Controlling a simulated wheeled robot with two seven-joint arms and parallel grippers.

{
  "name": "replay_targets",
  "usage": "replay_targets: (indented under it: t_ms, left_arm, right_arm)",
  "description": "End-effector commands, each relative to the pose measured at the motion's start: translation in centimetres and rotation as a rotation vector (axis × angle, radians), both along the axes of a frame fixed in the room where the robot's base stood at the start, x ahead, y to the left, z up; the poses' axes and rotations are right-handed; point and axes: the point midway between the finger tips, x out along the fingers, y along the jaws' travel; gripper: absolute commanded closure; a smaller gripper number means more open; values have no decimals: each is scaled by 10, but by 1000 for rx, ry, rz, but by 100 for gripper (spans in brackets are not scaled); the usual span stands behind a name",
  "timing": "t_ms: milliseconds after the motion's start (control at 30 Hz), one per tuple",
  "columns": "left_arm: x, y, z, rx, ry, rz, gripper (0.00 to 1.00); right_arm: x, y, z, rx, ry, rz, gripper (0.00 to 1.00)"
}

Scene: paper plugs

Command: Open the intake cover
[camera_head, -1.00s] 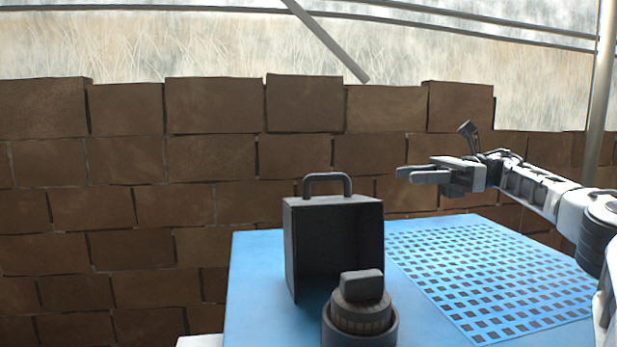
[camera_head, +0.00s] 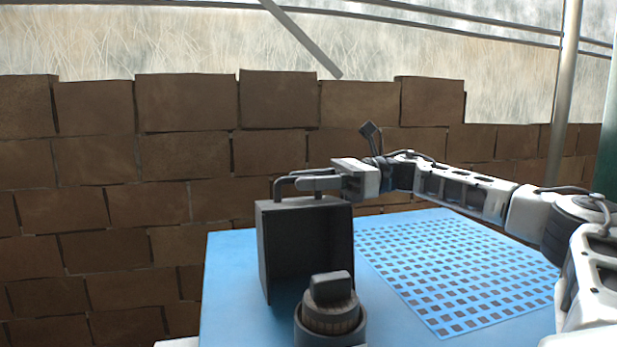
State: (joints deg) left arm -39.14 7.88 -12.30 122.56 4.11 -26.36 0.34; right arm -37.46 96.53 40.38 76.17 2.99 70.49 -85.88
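The intake cover (camera_head: 304,214) looks like a dark grey upright box-shaped cover with an open front and a bar handle (camera_head: 281,184) on top. It stands on the blue panel (camera_head: 225,285). My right gripper (camera_head: 312,183) is at the handle, with its fingers overlapping the handle's right part in the picture. The fingers hide that part, so I cannot tell whether they grip it or only lie beside it. My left gripper is out of view.
A round ribbed plug with a block-shaped grip (camera_head: 331,308) stands in front of the cover. A perforated grid area (camera_head: 450,268) lies to the right. A brick wall (camera_head: 120,200) stands behind, and a metal pole (camera_head: 564,90) is at the right.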

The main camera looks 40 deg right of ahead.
Motion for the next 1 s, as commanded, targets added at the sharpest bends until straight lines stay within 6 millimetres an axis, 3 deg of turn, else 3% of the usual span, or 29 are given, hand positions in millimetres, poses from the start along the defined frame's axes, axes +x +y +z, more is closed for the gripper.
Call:
replay_targets:
  t_ms: [267,400,667,833,1000]
  left_arm:
    - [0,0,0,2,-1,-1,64]
    - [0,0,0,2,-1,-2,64]
    - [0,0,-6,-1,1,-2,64]
    - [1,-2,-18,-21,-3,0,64]
    - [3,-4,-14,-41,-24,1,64]
  right_arm:
    - [1,2,0,0,0,0,66]
    - [1,2,0,0,0,0,99]
    - [-2,3,0,-7,-17,0,100]
    - [-13,9,5,-41,-85,1,100]
    - [-25,15,12,-75,-149,1,100]
